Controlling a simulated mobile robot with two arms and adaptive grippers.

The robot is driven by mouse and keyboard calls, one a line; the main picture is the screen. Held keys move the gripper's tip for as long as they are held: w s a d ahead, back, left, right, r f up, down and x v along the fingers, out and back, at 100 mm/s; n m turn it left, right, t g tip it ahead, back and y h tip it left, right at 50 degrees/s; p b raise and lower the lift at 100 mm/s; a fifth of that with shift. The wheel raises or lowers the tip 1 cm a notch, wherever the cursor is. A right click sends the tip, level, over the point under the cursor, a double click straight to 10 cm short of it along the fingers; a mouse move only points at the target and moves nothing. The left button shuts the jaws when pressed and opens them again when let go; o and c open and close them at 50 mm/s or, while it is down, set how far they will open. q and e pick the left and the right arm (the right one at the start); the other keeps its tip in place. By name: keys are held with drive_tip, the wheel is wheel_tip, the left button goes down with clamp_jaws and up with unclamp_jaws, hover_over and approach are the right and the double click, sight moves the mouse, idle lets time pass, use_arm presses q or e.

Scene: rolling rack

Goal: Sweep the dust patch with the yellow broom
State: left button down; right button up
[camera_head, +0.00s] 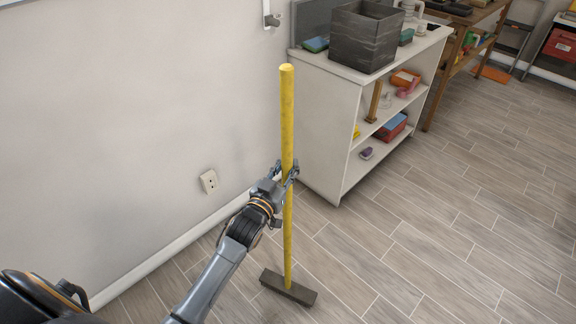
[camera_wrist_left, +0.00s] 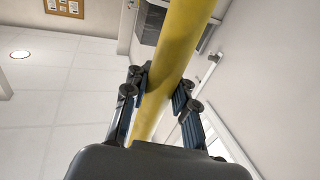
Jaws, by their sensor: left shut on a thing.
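The yellow broom (camera_head: 287,120) stands nearly upright in the head view, with its dark brush head (camera_head: 289,288) low at the wood-look floor; I cannot tell for sure whether it touches. My left gripper (camera_head: 286,176) is shut on the broom's handle around its middle. In the left wrist view the yellow handle (camera_wrist_left: 172,65) passes between the two fingers of the left gripper (camera_wrist_left: 160,95). My right gripper is not in view. I cannot make out a dust patch in either view.
A white shelf unit (camera_head: 335,135) with a dark box (camera_head: 362,38) on top stands right behind the broom. A wall with an outlet (camera_head: 209,182) is on the left. A wooden table (camera_head: 457,60) is farther back. The floor (camera_head: 440,220) at right is clear.

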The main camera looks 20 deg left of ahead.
use_arm(q)
drive_tip(key=shift+f, duration=0.2)
drive_tip(key=shift+s, duration=0.1)
drive_tip(key=shift+s, duration=0.25)
drive_tip(key=s+a+p, duration=0.2)
drive_tip(key=s+p, duration=0.7)
drive_tip(key=s, duration=2)
drive_tip(key=shift+a, duration=0.1)
